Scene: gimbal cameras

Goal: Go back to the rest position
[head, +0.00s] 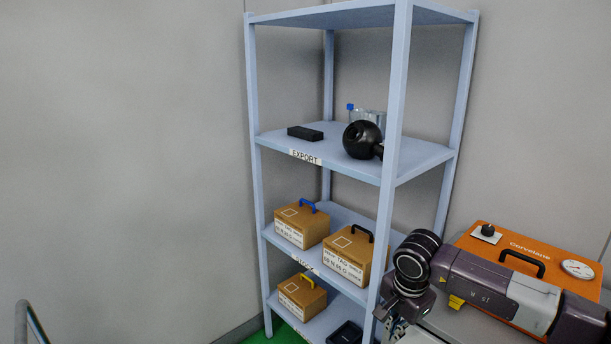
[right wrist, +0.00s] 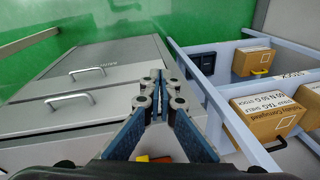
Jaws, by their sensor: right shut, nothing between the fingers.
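My right arm comes in from the lower right in the head view. Its gripper (head: 391,324) hangs low beside the shelf's front right post, partly cut off by the frame's bottom. In the right wrist view the gripper (right wrist: 160,80) points over a grey drawer cabinet (right wrist: 88,85), with its fingertips together and nothing between them. My left gripper is not in view.
A blue-grey shelf rack (head: 390,110) stands close to my right gripper, with cardboard boxes (head: 302,228), a black round object (head: 362,139) and a black block (head: 305,133). An orange case (head: 485,243) sits behind my right arm.

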